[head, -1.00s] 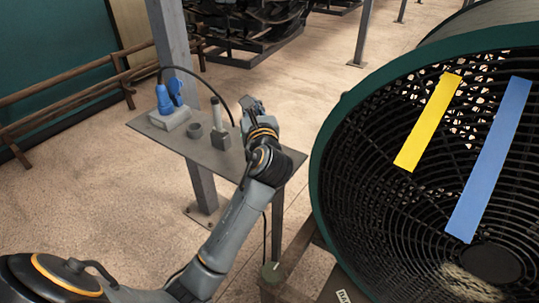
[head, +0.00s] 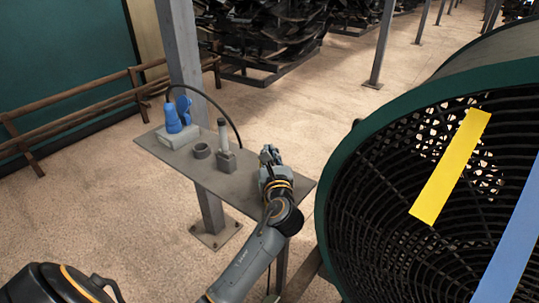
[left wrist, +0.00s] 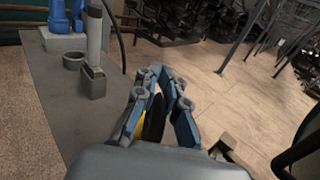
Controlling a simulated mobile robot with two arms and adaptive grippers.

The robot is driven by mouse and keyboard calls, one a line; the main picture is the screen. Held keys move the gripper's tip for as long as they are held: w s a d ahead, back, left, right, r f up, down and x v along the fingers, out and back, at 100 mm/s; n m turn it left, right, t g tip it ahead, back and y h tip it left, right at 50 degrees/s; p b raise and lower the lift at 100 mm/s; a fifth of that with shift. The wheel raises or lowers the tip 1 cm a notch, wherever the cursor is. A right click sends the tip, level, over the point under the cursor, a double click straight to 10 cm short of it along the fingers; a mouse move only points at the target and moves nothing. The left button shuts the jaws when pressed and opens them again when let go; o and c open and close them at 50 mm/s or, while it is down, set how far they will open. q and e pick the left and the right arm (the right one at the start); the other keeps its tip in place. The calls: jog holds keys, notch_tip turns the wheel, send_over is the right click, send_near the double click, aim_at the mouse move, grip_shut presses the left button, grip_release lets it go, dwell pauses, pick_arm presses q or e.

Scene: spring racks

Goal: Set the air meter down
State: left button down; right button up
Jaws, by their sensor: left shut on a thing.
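My left gripper (head: 268,155) is over the right part of a small grey shelf table (head: 245,193). In the left wrist view its fingers (left wrist: 163,92) are closed around a mostly hidden dark thing with a bit of yellow, which I take to be the air meter (left wrist: 154,117). The fingers and palm cover most of it, and it cannot be made out in the head view. I cannot tell whether it touches the table top. My right gripper is not in view.
On the table are a grey post on a block (head: 225,150), a grey ring (head: 202,151) and a blue device on a pale base (head: 175,138). A steel column (head: 185,60) rises behind. A large green-rimmed fan (head: 345,150) stands close on the right.

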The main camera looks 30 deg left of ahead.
pick_arm(q)
jog(key=c, duration=1.4)
grip_release()
jog(key=shift+f, duration=0.1)
jog(key=b+v, duration=0.1)
jog(key=v, duration=1.1)
jog(key=shift+d, duration=0.1)
